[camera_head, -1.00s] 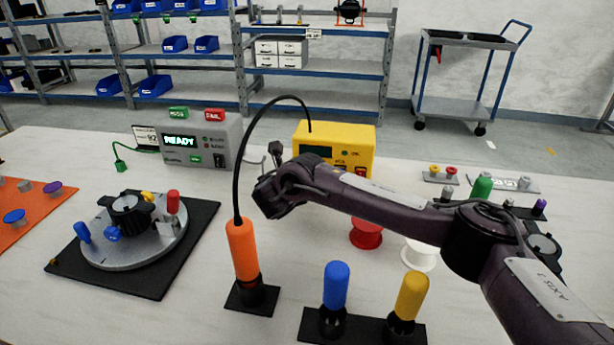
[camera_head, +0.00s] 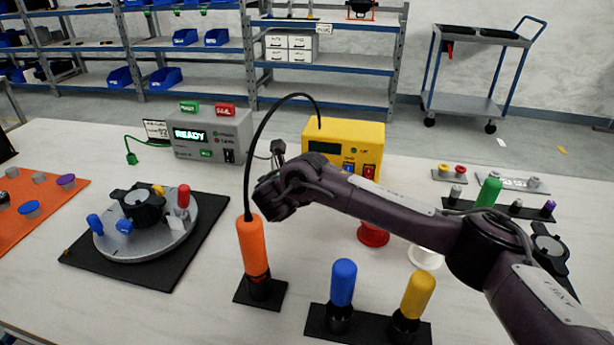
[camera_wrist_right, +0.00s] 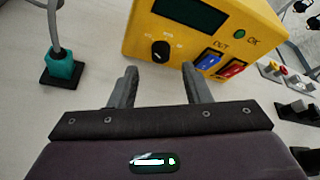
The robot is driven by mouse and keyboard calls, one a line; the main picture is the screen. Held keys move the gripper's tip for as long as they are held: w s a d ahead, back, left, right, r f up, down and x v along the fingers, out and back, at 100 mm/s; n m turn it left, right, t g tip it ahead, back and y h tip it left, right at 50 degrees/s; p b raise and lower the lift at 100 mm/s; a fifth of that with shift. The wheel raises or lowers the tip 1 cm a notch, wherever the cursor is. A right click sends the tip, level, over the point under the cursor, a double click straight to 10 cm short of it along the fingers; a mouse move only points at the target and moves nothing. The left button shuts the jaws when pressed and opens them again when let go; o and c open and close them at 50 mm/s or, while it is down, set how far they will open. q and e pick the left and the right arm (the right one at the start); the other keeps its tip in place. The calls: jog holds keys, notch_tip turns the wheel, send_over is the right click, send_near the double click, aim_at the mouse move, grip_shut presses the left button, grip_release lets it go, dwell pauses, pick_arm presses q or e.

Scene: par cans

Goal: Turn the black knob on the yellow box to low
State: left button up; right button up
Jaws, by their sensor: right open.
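The yellow box (camera_head: 372,132) stands on the table behind my right arm, and its front fills the top of the right wrist view (camera_wrist_right: 225,22). The black knob (camera_wrist_right: 160,51) is on that front, below the dark screen (camera_wrist_right: 188,12), with a small white mark on it. Labels around it are too blurred to read. In the head view my right arm hides the knob. My right gripper (camera_wrist_right: 161,84) is open, its two fingers pointing at the box on either side of the knob's line, apparently short of it. It also shows in the head view (camera_head: 278,154). My left gripper is not in view.
Blue (camera_wrist_right: 207,58) and red (camera_wrist_right: 232,68) switches sit right of the knob. A teal plug (camera_wrist_right: 63,68) with a grey cable stands left. An orange handle (camera_head: 253,246) with a black cable rises near my right gripper. A red spool (camera_head: 373,235) lies under my arm.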

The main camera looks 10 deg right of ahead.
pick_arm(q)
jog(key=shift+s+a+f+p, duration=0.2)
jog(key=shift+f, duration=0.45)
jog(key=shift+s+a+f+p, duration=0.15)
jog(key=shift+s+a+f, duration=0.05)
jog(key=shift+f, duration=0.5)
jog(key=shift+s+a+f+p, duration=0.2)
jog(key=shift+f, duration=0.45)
pick_arm(e)
jog(key=shift+v, duration=2.2)
jog(key=shift+r, duration=0.1)
